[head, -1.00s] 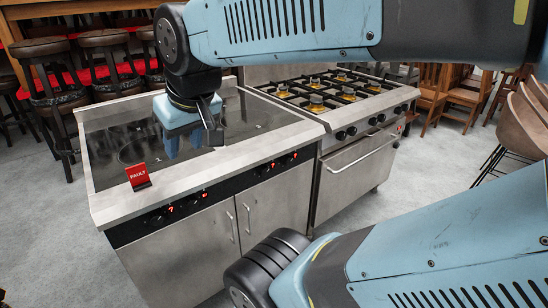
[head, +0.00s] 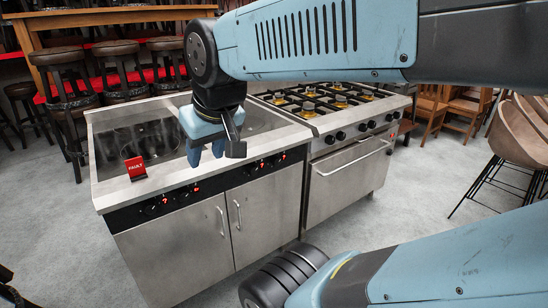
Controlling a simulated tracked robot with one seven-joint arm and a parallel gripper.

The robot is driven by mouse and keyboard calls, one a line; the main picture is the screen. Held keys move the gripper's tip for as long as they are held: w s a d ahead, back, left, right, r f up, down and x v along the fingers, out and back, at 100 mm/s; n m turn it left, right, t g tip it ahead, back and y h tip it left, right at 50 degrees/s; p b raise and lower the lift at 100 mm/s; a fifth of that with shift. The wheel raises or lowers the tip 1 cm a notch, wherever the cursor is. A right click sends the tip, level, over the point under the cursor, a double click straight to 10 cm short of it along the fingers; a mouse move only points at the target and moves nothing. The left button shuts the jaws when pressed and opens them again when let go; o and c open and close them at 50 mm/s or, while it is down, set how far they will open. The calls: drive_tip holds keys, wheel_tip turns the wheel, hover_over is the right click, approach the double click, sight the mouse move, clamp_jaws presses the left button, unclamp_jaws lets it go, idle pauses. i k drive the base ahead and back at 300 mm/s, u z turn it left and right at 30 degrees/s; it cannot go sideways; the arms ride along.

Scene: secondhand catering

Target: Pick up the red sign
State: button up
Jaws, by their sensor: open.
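The red sign (head: 136,168) is a small upright card reading "FAULT". It stands near the front left of the steel cooker top (head: 120,190), by the edge of its dark glass hob. My gripper (head: 206,155) points down over the front edge of the same cooker, to the right of the sign and apart from it.
A gas range (head: 345,150) with several burners adjoins the cooker on the right. Bar stools (head: 120,68) stand behind on the left. Wooden chairs (head: 440,105) and brown shell chairs (head: 520,135) are on the right. The grey floor in front is partly clear.

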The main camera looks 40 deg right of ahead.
sight(135, 167)
drive_tip(key=z, duration=1.35)
drive_tip(key=i, duration=0.5)
drive_tip(key=u, duration=2.95)
